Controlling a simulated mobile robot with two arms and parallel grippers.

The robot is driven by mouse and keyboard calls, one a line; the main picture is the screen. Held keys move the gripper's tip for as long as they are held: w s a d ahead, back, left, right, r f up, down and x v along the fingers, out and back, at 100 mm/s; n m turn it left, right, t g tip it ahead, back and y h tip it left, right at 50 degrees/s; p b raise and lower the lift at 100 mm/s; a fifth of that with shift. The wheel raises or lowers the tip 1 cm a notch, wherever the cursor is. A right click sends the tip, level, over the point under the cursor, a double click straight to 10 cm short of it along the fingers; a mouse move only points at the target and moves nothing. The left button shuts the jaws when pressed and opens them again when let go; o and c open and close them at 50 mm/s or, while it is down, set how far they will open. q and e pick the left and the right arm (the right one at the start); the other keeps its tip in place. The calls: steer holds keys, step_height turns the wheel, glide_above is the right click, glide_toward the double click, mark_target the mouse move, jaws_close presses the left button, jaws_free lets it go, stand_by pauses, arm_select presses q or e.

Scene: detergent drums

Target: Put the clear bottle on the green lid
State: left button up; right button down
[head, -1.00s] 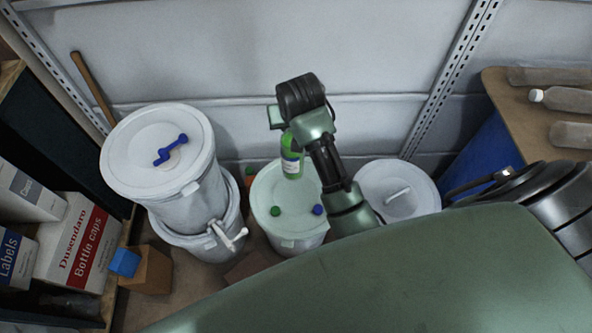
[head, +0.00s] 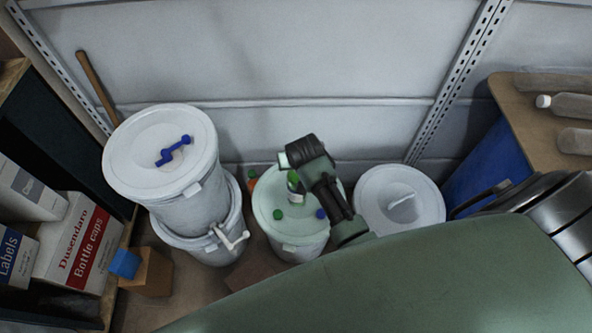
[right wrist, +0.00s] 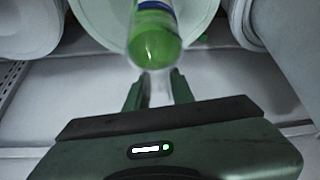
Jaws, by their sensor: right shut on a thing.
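My right gripper (head: 292,160) is shut on a green bottle (head: 294,184) with a white label, and holds it over the rear part of the pale green lid (head: 298,230) of the middle drum. Gripper and wrist hide part of the bottle. In the right wrist view the green bottle (right wrist: 156,42) is just beyond the fingertips (right wrist: 158,92), with the lid behind it. I cannot tell whether the bottle touches the lid. Clear bottles, one with a white cap (head: 572,104), lie on the table at right. My left gripper is not in view.
Stacked white drums (head: 180,195) stand left, a white-lidded drum (head: 385,215) right. A grey wall (head: 270,60) is behind. Boxes (head: 70,245) are at left.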

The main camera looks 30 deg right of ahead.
steer(key=shift+w+f+b, duration=0.1)
steer(key=shift+f+b, duration=0.25)
steer(key=shift+f, duration=1.7)
steer(key=c, duration=1.2)
jaws_free()
steer(key=shift+f, duration=0.2)
steer(key=shift+r, duration=0.15)
steer(key=p+v, duration=0.2)
steer(key=v, duration=1)
